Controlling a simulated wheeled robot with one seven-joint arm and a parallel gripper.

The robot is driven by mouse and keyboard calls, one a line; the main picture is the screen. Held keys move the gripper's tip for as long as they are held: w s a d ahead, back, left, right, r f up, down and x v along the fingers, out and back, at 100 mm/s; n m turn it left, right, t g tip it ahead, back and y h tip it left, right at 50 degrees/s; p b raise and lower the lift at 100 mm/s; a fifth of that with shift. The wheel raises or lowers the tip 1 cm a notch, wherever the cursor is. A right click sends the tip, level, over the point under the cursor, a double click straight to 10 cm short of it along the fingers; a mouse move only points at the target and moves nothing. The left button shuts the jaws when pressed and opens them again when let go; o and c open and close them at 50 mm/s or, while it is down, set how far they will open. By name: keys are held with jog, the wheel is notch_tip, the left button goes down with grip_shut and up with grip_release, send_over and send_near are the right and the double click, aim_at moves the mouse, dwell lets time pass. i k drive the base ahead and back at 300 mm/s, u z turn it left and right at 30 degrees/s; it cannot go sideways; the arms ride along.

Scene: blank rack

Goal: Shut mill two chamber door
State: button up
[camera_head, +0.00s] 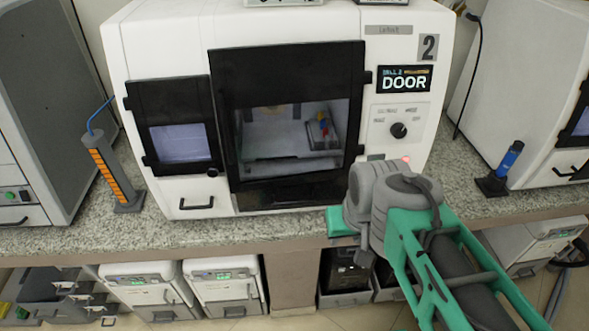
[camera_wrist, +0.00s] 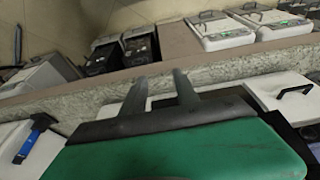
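Mill two (camera_head: 190,30) is the white machine in the middle of the head view, with a "2" label and a screen (camera_head: 404,79) reading "DOOR". Its large black-framed chamber door (camera_head: 285,58) is at the front centre. Through its window opening I see a lit chamber with a grey block and small red, yellow and blue parts. I cannot tell how far the door stands from its frame. My gripper is below and right of the door, its fingers hidden in the head view. In the wrist view my gripper (camera_wrist: 160,88) shows two grey fingers apart, with nothing between them.
A smaller black-framed window panel (camera_head: 180,140) is left of the door. An orange-striped stand (camera_head: 112,170) and a blue tool on a black stand (camera_head: 507,160) are on the speckled counter (camera_head: 250,232). Several cabinets (camera_head: 225,280) are below.

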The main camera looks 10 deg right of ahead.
aim_at(253, 76)
jog(key=u, duration=3.1)
jog(key=i, duration=0.8)
jog(key=z, duration=1.95)
